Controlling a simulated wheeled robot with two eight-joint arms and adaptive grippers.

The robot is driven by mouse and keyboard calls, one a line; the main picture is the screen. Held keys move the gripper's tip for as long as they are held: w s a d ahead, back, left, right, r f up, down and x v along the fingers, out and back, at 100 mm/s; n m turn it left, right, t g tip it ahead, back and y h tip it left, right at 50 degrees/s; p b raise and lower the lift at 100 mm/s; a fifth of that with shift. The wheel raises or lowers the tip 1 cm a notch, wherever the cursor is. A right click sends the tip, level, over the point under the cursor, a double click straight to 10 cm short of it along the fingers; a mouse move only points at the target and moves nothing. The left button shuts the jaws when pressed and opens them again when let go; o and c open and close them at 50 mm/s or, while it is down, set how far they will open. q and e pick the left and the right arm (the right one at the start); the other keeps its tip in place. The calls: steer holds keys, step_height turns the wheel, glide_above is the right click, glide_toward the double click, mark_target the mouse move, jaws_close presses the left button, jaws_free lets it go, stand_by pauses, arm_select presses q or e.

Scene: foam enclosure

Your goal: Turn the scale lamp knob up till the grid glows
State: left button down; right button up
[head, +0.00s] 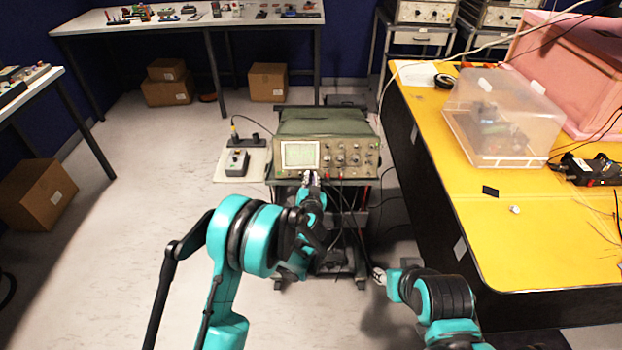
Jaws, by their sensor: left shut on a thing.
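The oscilloscope (330,138) is a green-topped box on a cart, with its front panel facing me. Its screen (300,154) is pale with faint grid lines; I cannot tell whether the grid is lit. My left gripper (310,179) is at the panel's lower edge, just below the screen, shut on the scale lamp knob, which its fingers hide. Other knobs (354,159) show to the right of the screen. My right gripper (379,276) is low, in front of the cart and to its right, away from the panel; its fingers are too small to judge.
A yellow-topped bench (535,240) stands close on the right, holding a clear plastic box (500,118). Cables hang below the panel beside my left gripper. A small board with a grey device (237,161) sits left of the oscilloscope.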

arm_select(q)
steer(key=m, duration=0.6)
steer(key=shift+a+h, duration=0.1)
steer(key=shift+h, duration=0.3)
steer(key=m, duration=0.6)
steer(key=shift+g+h, duration=0.3)
steer(key=shift+m, duration=0.3)
steer(key=c, duration=1.6)
jaws_free()
steer(key=v, duration=1.2)
steer(key=shift+a, duration=0.15)
